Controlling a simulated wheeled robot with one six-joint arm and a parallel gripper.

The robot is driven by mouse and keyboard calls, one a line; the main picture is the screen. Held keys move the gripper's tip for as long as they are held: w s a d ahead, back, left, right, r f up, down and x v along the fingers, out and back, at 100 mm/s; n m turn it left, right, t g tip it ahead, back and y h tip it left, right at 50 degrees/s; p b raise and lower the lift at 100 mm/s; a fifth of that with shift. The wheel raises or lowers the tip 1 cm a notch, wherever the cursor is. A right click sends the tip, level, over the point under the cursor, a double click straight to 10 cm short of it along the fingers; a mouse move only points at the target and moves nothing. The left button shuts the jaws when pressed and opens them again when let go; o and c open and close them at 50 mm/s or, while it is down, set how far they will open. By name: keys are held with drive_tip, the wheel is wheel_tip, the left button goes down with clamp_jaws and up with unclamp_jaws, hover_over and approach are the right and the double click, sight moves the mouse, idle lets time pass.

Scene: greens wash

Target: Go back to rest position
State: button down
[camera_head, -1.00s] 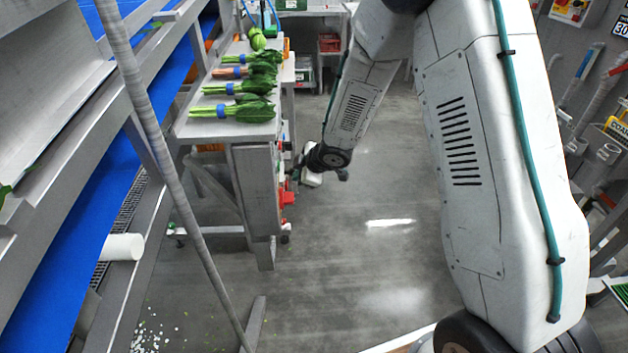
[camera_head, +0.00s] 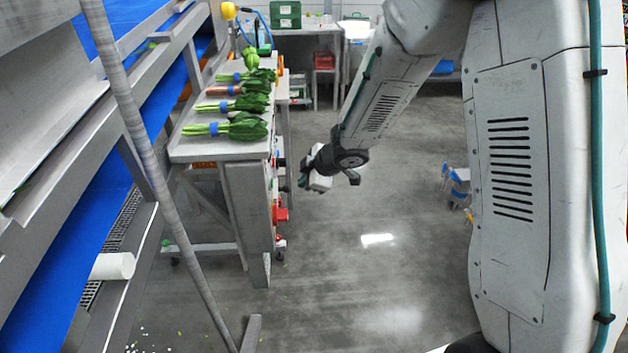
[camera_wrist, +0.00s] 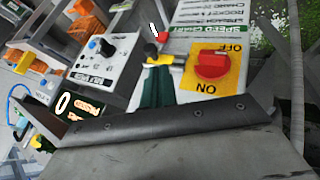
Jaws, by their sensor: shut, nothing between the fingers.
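My gripper (camera_head: 306,179) hangs at the end of my arm, beside the right side of the grey table (camera_head: 247,165), in the head view. It is small there, shut and empty, and appears apart from the tabletop. In the wrist view, a dark green part with a yellow end stands in front of a white panel. Behind it is a red rotary knob (camera_wrist: 211,65) on a yellow plate (camera_wrist: 233,72) marked ON and OFF. The knob stands apart from that dark green part.
Several bundles of leafy greens (camera_head: 246,127) lie on the table. A blue conveyor belt (camera_head: 75,262) runs along the left, with a slanted grey pole (camera_head: 150,160) in front. A control box (camera_wrist: 112,66) shows in the wrist view.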

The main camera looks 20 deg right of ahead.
drive_tip(key=shift+s+d+r, duration=0.35)
drive_tip(key=shift+s+r, duration=0.05)
drive_tip(key=shift+r, duration=0.1)
drive_tip(key=shift+d, duration=0.15)
